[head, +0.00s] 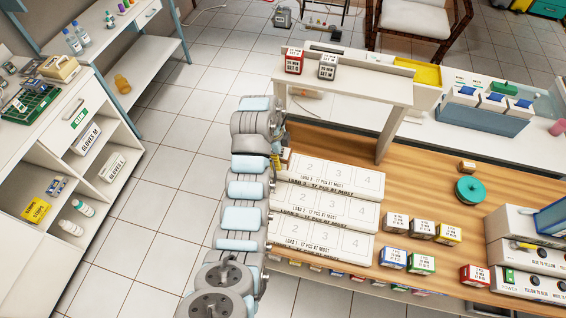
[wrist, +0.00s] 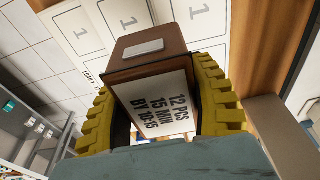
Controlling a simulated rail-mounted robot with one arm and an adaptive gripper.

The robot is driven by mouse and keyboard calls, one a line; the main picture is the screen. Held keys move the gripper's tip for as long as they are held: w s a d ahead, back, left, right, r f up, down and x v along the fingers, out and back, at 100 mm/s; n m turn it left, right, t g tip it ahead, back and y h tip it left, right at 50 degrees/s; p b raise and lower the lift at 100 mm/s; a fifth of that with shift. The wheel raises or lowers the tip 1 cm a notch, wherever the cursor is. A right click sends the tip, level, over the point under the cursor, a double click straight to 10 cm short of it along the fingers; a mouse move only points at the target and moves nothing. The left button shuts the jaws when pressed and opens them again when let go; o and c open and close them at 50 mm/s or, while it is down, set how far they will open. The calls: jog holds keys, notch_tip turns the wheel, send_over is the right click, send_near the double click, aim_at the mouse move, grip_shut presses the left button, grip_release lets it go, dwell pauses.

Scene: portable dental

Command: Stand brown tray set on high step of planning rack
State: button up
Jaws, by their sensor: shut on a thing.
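My gripper (wrist: 165,105) is shut on the brown tray set (wrist: 148,48), a brown block with a white label reading 12 pcs, 15 min, by 10:15. Its yellow fingers grip both sides. In the head view my gripper (head: 277,158) and the brown set (head: 286,155) are small and partly hidden by my arm, at the left end of the white planning rack (head: 325,205). The rack's three steps read Load 3 at the back, Load 2, and Load 1 in front. Slots 2 to 4 look empty. The wrist view shows slots marked 1 beyond the set; contact with the rack cannot be told.
A white raised shelf (head: 345,82) with a red set (head: 294,60) and a dark set (head: 328,66) stands behind the rack. Several coloured sets, including a yellow one (head: 448,233), stand right of the rack. A teal round object (head: 470,190) lies farther right.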

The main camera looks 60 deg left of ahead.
aim_at(281, 155)
jog(key=shift+w+a+f+b, duration=0.4)
jog(key=shift+a+f+b, duration=0.2)
jog(key=shift+b, duration=0.45)
jog(key=f+b, duration=0.1)
jog(key=b, duration=0.1)
jog(key=w+a+f+b, duration=0.1)
jog(key=b, duration=0.1)
jog(key=shift+a, duration=0.15)
jog(key=shift+w+a+f, duration=0.45)
jog(key=shift+a+f, duration=0.15)
jog(key=shift+f, duration=0.1)
jog(key=shift+w+a+f, duration=0.4)
jog(key=shift+a+f, duration=0.15)
jog(key=shift+f, duration=0.15)
jog(key=shift+w+a+f, duration=0.1)
jog(key=shift+f+b, duration=0.3)
jog(key=shift+f, duration=1.4)
jog(key=shift+f, duration=0.1)
jog(key=o, duration=1.2)
